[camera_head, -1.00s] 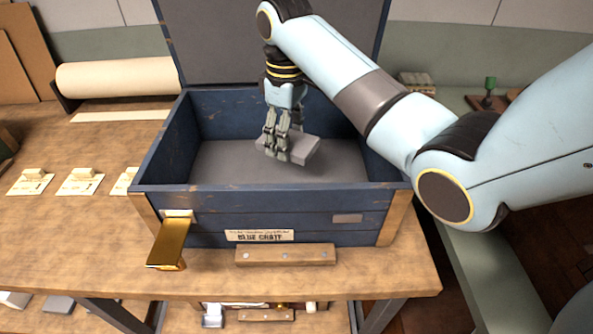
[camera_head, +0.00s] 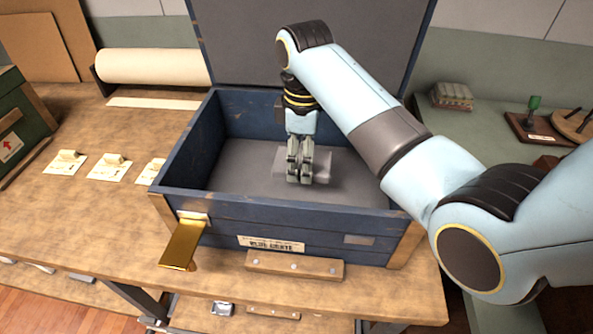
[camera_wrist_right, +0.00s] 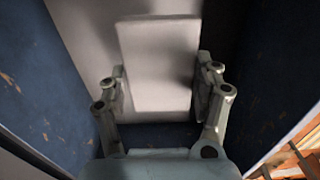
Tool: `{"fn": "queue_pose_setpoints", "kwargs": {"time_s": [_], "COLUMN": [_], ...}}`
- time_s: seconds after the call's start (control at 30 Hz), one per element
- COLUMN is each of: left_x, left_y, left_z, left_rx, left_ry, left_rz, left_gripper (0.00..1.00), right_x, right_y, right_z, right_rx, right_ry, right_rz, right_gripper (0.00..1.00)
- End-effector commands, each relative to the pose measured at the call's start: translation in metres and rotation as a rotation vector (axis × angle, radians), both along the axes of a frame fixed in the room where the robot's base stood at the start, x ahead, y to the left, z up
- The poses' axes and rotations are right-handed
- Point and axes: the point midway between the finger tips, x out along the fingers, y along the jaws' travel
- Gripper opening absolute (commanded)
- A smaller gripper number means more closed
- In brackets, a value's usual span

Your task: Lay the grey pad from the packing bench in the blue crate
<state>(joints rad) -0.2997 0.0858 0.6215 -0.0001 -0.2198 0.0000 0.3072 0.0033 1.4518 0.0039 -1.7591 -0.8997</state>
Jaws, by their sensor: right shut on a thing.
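The blue crate (camera_head: 196,160) stands on the packing bench with its lid raised at the back. Its floor is lined in grey. The grey pad (camera_head: 322,166) is inside the crate, low over the floor; I cannot tell whether it touches the lining. My right gripper (camera_head: 299,178) points down into the crate and is shut on the pad. In the right wrist view the pad (camera_wrist_right: 158,62) shows as a pale slab between the two fingers (camera_wrist_right: 160,95). My left gripper is not in view.
A gold latch (camera_head: 183,245) sticks out from the crate's front. Several labelled cards (camera_head: 108,167) lie on the bench at left, near a paper roll (camera_head: 150,66). A green box (camera_head: 22,120) stands at the far left. A side counter (camera_head: 470,135) holds small items at right.

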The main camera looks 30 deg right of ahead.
Motion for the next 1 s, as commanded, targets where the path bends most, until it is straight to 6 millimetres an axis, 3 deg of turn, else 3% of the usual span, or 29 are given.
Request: {"fn": "queue_pose_setpoints", "kwargs": {"time_s": [0.03,0.1,0.3,0.6,1.0], "left_x": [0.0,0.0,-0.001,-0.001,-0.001], "left_y": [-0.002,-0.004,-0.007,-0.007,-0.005], "left_z": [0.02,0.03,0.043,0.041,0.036], "left_rx": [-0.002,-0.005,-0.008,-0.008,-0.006], "left_ry": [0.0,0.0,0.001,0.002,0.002], "left_rz": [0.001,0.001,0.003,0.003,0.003], "left_gripper": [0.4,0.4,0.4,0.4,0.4], "right_x": [-0.006,-0.013,-0.025,-0.027,-0.026], "right_y": [0.012,0.023,0.038,0.038,0.038], "right_z": [0.015,0.019,0.022,-0.03,-0.078], "right_rx": [0.005,0.004,0.0,0.001,0.0], "right_ry": [0.001,0.0,0.0,0.001,0.0], "right_rz": [0.013,0.023,0.027,0.025,0.025], "right_gripper": [0.52,0.52,0.52,0.52,0.52]}}
